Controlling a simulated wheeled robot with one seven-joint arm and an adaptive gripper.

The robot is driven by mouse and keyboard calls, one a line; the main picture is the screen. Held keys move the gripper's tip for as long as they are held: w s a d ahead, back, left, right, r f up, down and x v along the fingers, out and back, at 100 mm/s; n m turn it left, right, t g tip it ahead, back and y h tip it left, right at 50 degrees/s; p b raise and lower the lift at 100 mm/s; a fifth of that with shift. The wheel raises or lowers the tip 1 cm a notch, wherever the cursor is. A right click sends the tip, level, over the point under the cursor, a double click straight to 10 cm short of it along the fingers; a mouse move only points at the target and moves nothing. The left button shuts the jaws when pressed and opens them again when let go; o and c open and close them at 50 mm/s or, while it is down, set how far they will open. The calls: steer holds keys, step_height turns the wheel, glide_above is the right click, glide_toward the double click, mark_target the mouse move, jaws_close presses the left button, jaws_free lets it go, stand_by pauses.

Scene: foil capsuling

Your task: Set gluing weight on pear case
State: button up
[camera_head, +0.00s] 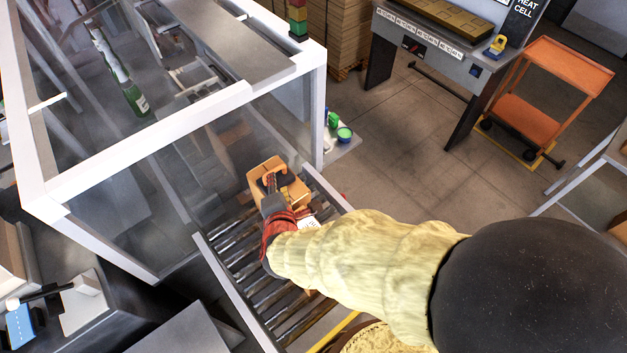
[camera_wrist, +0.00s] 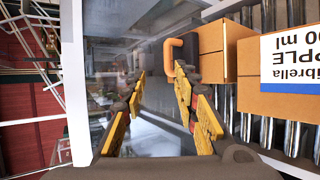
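The gluing weight is a dark block with an orange handle (camera_head: 271,178). It sits on a brown carton (camera_head: 291,190) on the roller conveyor, at the glass enclosure's opening. In the wrist view its handle (camera_wrist: 174,50) and the carton (camera_wrist: 238,45) lie just beyond my fingertips. My gripper (camera_head: 268,192) reaches over the conveyor to the weight. In the wrist view my gripper (camera_wrist: 160,72) has its yellow fingers apart, with nothing held between them. The right finger is near the handle; I cannot tell whether they touch. No pear label is readable.
A second carton (camera_wrist: 280,104), labelled "APPLE", stands beside the first, nearer me. The roller conveyor (camera_head: 236,252) runs under them. A white-framed glass enclosure (camera_head: 180,140) stands close on the left. An orange cart (camera_head: 540,105) stands far right; the floor between is clear.

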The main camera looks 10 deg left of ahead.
steer(key=w+d+r+m+g, duration=0.2)
steer(key=w+d+r+m, duration=0.1)
steer(key=d+r+m, duration=0.95)
steer(key=s+d+r+m+g+h, duration=0.1)
steer(key=s+d+m, duration=0.5)
steer(key=d, duration=0.7)
steer(key=s+d+r+m+g+h, duration=0.2)
steer(key=s+d+r+m, duration=0.3)
steer(key=d, duration=0.8)
steer(key=s+m+h, duration=0.1)
steer(key=s+m, duration=0.1)
steer(key=s, duration=0.1)
steer(key=shift+s+h, duration=0.25)
steer(key=shift+h, duration=0.05)
step_height(320, 180, down, 31)
steer(key=b, duration=3.1)
